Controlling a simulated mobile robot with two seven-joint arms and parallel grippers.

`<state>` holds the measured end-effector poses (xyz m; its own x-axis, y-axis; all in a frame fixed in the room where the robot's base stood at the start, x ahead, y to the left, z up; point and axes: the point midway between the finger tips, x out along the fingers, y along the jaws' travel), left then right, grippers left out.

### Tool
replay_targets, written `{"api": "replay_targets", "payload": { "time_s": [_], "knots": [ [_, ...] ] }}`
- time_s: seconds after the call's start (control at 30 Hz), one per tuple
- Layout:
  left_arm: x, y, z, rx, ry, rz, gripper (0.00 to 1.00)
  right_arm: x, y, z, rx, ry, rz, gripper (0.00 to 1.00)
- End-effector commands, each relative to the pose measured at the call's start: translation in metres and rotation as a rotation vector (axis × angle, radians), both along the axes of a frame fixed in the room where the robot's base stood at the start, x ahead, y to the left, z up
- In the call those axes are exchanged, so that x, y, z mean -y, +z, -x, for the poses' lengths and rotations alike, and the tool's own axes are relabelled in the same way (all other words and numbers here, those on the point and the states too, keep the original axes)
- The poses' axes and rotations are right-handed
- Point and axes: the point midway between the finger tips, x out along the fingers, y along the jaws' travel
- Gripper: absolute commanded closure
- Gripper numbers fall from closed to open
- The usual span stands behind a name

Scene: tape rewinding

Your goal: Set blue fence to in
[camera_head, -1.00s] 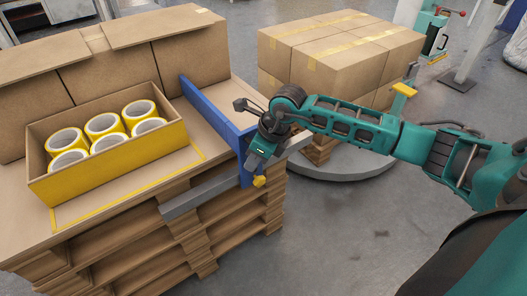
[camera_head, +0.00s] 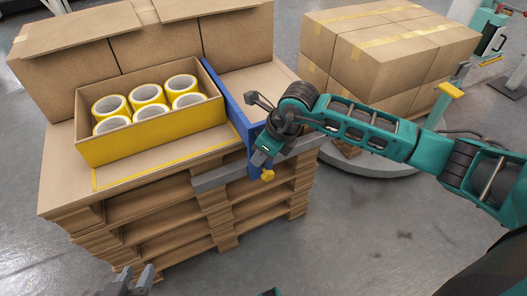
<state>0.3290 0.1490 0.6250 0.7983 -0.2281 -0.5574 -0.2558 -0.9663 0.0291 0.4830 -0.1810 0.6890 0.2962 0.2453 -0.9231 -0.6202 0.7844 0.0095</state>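The blue fence (camera_head: 238,112) stands upright on the pallet top along the right side of an open brown and yellow box (camera_head: 150,137). It is close to the box; I cannot tell if they touch. A grey rail (camera_head: 222,176) crosses under the fence's near end, with a yellow knob (camera_head: 267,175) there. My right gripper (camera_head: 264,152) is at the fence's near end, just above the knob; its fingers are too hidden to tell open from shut. My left gripper (camera_head: 132,281) is at the bottom edge, away from the fence, its two grey fingers apart and empty.
Several yellow-edged tape rolls (camera_head: 148,95) fill the box. Large cartons (camera_head: 155,50) stand behind it. A stacked pallet (camera_head: 150,225) carries everything. More cartons (camera_head: 400,60) stand at the back right. The grey floor (camera_head: 350,235) in front is clear.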

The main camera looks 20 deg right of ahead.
Motion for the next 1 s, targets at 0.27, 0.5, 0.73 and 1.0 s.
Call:
{"api": "replay_targets", "payload": {
  "time_s": [0.27,0.5,0.73,1.0],
  "knots": [
    [0.0,0.001,0.0,0.0,0.0,0.0,0.64,0.001,0.002,0.0,0.0,-0.001,0.001,0.75],
    [0.0,0.012,0.0,0.001,0.0,0.0,0.64,0.01,0.036,0.01,0.003,-0.001,0.003,0.75],
    [0.0,0.023,-0.001,0.002,0.0,0.001,0.64,0.022,0.083,0.025,0.003,-0.001,0.003,0.75],
    [0.0,0.029,-0.001,0.004,0.0,0.001,0.64,0.031,0.115,0.037,0.001,0.0,0.001,0.75]
  ]
}}
